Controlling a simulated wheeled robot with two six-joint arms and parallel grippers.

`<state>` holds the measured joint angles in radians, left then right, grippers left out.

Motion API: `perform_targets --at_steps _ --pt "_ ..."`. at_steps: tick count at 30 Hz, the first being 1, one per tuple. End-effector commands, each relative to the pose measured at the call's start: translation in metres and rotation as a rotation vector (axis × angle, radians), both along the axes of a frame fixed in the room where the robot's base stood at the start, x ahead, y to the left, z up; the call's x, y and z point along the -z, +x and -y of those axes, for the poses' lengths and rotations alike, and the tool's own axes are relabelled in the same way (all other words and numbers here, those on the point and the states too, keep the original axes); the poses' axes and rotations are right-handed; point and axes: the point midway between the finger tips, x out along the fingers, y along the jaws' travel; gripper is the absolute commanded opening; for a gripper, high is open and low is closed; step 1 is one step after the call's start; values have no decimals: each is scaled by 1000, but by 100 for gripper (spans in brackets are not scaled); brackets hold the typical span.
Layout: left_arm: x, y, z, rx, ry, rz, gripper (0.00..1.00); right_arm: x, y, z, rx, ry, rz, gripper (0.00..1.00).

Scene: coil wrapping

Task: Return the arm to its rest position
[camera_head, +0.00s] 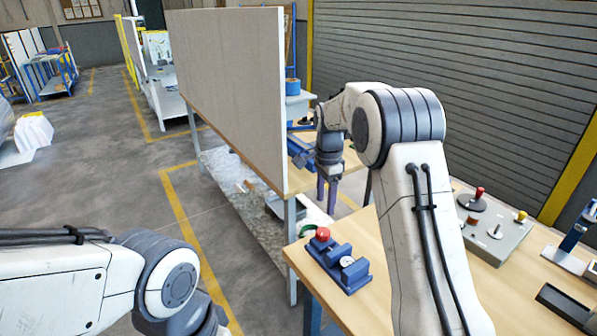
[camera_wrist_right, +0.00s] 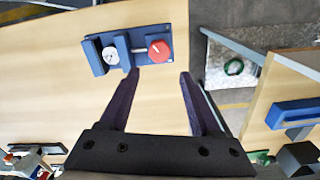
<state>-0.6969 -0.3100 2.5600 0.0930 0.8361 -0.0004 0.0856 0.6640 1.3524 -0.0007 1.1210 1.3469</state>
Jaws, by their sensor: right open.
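My right gripper (camera_head: 327,190) hangs from the right arm beyond the near table's far edge, fingers pointing down. In the right wrist view its two purple fingers (camera_wrist_right: 160,100) are apart with nothing between them. A blue fixture (camera_head: 340,265) with a red knob (camera_head: 322,234) and a round white-grey piece (camera_head: 347,261) stands on the near table; it also shows in the right wrist view (camera_wrist_right: 122,58), ahead of the fingers and apart from them. My left arm comes in at the lower left; its gripper is out of view.
The wooden table (camera_head: 365,232) carries a grey box with knobs (camera_head: 492,235) at the right. A tall grey panel (camera_head: 230,85) stands beyond it on another bench with blue items (camera_head: 300,150). Open floor (camera_head: 110,180) with yellow lines lies at the left.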

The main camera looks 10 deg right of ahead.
Motion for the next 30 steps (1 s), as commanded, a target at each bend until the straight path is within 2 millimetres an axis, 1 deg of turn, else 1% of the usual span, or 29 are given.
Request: perform_targets --at_steps 2,4,5,8,9,11,12,14,15,17,18,21,22,24,25,27,30 --pt "0 0 0 0 0 0 50 -2 -2 -5 -20 1 1 64" --pt "0 0 0 0 0 0 50 -8 -9 -19 -83 3 3 64" --pt "0 0 0 0 0 0 50 -11 -15 -29 -128 5 4 64" --pt "0 0 0 0 0 0 50 -27 -46 -74 -359 12 13 64" --pt "0 0 0 0 0 0 50 -34 -65 -95 -481 16 18 64" --pt "0 0 0 0 0 0 50 -43 -99 -125 -682 21 26 64" --pt "0 0 0 0 0 0 50 -47 -124 -143 -820 25 31 64" --pt "0 0 0 0 0 0 50 -51 -163 -164 -1023 31 39 64" --pt "0 0 0 0 0 0 50 -53 -190 -175 -1159 34 46 64" --pt "0 0 0 0 0 0 50 -52 -230 -186 -1353 38 54 64" --pt "0 0 0 0 0 0 50 -50 -255 -190 -1476 40 60 64" --pt "0 0 0 0 0 0 50 -43 -307 -192 -1737 46 74 64" --pt "0 0 0 0 0 0 50 -40 -320 -191 -1803 47 79 64" --pt "0 0 0 0 0 0 50 -34 -343 -188 -1925 49 84 64" --pt "0 0 0 0 0 0 50 -32 -350 -186 -1964 50 86 64" --pt "0 0 0 0 0 0 50 -28 -362 -183 -2030 50 90 64" --pt "0 0 0 0 0 0 50 -26 -368 -181 -2070 51 91 64"
